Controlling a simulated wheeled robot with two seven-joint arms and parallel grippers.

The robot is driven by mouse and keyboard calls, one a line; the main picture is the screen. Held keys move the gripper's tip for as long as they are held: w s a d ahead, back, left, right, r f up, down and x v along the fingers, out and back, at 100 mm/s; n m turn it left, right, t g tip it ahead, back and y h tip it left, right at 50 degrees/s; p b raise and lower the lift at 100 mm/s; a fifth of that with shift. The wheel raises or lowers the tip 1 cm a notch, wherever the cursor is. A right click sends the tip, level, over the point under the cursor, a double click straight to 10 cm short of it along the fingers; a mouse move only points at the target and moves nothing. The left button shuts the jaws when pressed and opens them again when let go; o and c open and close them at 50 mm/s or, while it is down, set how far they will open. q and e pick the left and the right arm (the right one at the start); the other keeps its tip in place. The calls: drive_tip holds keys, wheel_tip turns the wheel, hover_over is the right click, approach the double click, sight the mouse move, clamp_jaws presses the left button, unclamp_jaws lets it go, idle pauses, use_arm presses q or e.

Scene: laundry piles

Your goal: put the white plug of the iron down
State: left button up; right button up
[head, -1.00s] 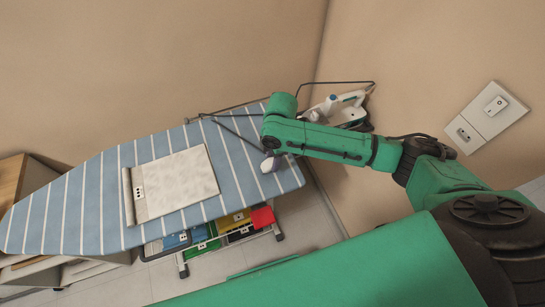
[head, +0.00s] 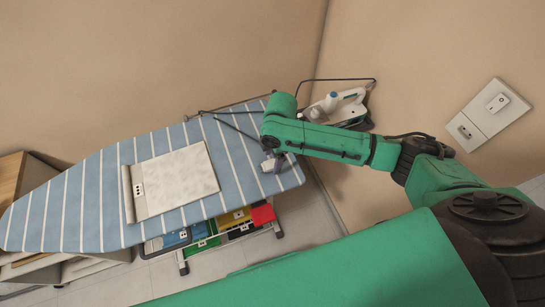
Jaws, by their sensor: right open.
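The iron (head: 340,107) is white with a blue-grey part and sits on its rest at the right end of the striped ironing board. My right gripper (head: 273,165) is at the near right part of the board, below my green wrist, and is open. A small white piece (head: 267,166), which looks like the plug, shows right at the fingers. It is too small to tell whether it touches them or lies on the cloth. The cord is mostly hidden behind my arm. My left gripper is out of view.
Coloured folded items (head: 235,219) lie on a rack below the board. A wall socket plate (head: 466,132) is at the right. A wooden shelf stands at the far left.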

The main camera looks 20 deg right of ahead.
wheel_tip(320, 180, up, 13)
drive_tip(key=d+b, duration=0.1)
idle(0.4)
